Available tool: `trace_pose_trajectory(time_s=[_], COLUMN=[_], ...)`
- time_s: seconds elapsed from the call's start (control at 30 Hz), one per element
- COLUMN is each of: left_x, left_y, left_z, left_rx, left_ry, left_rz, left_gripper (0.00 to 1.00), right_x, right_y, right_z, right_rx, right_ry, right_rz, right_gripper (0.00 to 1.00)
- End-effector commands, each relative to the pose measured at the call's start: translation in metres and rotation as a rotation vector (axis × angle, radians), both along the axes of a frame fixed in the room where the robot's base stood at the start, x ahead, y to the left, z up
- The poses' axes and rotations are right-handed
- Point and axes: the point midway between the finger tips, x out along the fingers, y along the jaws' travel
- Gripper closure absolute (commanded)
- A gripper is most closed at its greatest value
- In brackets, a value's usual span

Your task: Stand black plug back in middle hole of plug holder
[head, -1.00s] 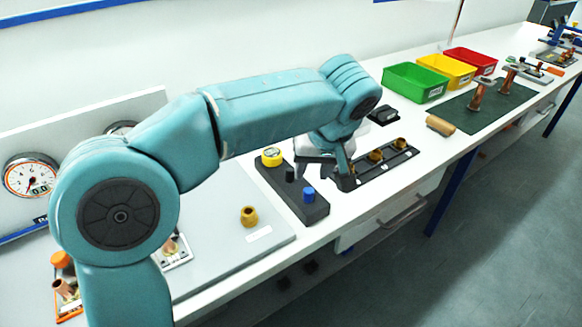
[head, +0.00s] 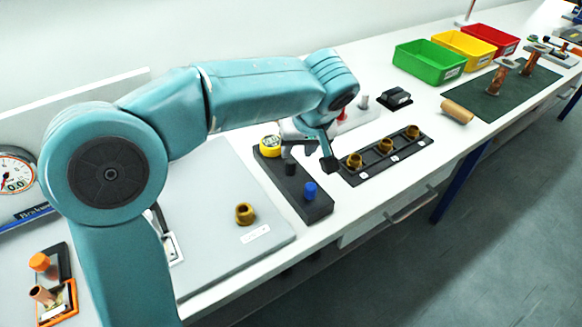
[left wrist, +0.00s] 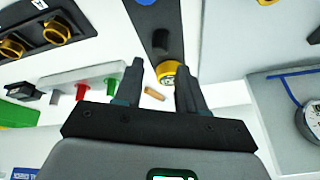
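The plug holder (head: 318,210) is a long black block on the bench. A yellow plug (head: 270,147) stands at its far end and a blue plug (head: 310,190) towards its near end. The black plug (head: 291,167) stands between them, apparently upright in the middle hole; its base is hard to make out against the dark block. My left gripper (head: 308,155) is open just above the holder, its fingers apart. In the left wrist view the black plug (left wrist: 160,40) shows beyond the open fingertips (left wrist: 160,66), and the yellow plug (left wrist: 167,72) shows between the fingers. My right gripper is not in view.
A black rack (head: 368,173) with several brass rings lies right of the holder. A loose brass ring (head: 245,214) sits on the grey plate (head: 205,255) to the left. Green (head: 430,62), yellow and red bins stand farther back. White bench shows between them.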

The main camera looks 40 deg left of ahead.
Motion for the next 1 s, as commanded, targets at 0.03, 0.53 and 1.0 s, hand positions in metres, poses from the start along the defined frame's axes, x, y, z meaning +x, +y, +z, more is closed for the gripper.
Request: trace_pose_trajectory(time_s=[0.03,0.53,1.0], left_x=[0.001,0.017,0.019], left_y=[0.003,0.025,0.026], left_z=[-0.008,-0.061,-0.064], left_rx=[0.002,-0.001,-0.001], left_ry=[0.003,0.003,0.0], left_rz=[0.0,0.001,-0.001], left_gripper=[0.6,0.6,1.0], right_x=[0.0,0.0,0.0], right_y=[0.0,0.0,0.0], right_z=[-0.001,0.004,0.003], right_rx=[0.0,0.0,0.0], right_ry=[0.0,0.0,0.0], right_rz=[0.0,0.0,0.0], right_gripper=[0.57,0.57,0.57])
